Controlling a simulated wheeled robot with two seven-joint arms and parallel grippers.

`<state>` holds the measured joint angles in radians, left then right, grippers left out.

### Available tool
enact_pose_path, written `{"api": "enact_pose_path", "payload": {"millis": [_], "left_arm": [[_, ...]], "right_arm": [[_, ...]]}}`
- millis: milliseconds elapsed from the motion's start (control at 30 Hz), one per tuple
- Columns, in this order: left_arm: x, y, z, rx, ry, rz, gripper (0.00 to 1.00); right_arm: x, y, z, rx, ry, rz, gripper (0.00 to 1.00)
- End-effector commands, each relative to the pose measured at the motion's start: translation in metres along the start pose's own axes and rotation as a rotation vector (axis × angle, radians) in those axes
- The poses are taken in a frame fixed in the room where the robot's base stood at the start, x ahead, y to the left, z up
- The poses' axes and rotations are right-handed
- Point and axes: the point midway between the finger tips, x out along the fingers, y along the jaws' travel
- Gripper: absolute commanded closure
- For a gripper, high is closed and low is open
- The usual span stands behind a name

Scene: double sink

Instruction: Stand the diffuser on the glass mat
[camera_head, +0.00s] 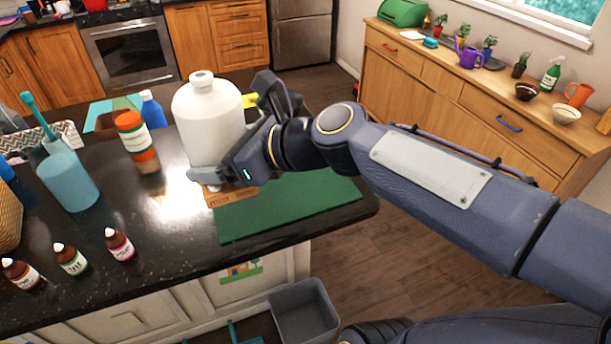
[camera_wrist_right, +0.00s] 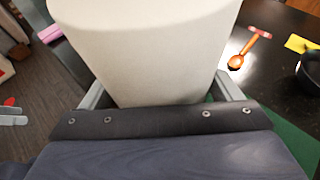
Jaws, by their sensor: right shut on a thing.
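A large white bottle-shaped vessel with a short neck, which I take as the diffuser (camera_head: 208,120), is upright above the dark counter. My right gripper (camera_head: 232,138) is shut around its body from the right. In the right wrist view the white body (camera_wrist_right: 145,45) fills the space between the two fingers. A brown board or mat (camera_head: 232,196) shows just below the vessel, partly hidden. A green mat (camera_head: 290,208) lies to its right at the counter edge. I cannot tell which surface is the glass mat, or whether the vessel's base touches anything. My left gripper is not in view.
An orange-and-white bottle (camera_head: 134,135) and a blue bottle (camera_head: 152,110) stand left of the vessel. A teal vessel with a brush (camera_head: 68,178) and several small brown bottles (camera_head: 70,258) stand farther left. A grey bin (camera_head: 303,312) is on the floor.

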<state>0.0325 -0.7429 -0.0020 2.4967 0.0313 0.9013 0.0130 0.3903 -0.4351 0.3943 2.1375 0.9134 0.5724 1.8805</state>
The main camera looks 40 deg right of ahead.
Motion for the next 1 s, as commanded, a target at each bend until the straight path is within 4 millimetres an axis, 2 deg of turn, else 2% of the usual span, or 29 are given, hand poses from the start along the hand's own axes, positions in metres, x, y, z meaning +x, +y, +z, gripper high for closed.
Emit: {"api": "enact_pose_path", "payload": {"millis": [167,467,600,700,867,1000], "left_arm": [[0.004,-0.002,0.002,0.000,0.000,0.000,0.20],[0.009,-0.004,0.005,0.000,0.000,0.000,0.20],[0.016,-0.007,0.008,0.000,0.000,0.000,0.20],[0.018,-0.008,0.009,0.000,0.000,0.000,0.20],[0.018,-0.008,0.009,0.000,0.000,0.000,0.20],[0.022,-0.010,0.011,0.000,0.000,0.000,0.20]], "right_arm": [[0.002,-0.021,-0.011,0.010,0.000,-0.006,0.53],[0.007,-0.093,-0.043,0.009,0.001,-0.007,0.53],[0.015,-0.112,-0.070,0.007,0.002,-0.004,0.53],[0.018,-0.122,-0.081,0.005,0.001,-0.004,0.53],[0.021,-0.129,-0.088,0.004,-0.001,-0.004,0.53],[0.026,-0.137,-0.105,0.006,0.000,-0.002,0.53]]}}
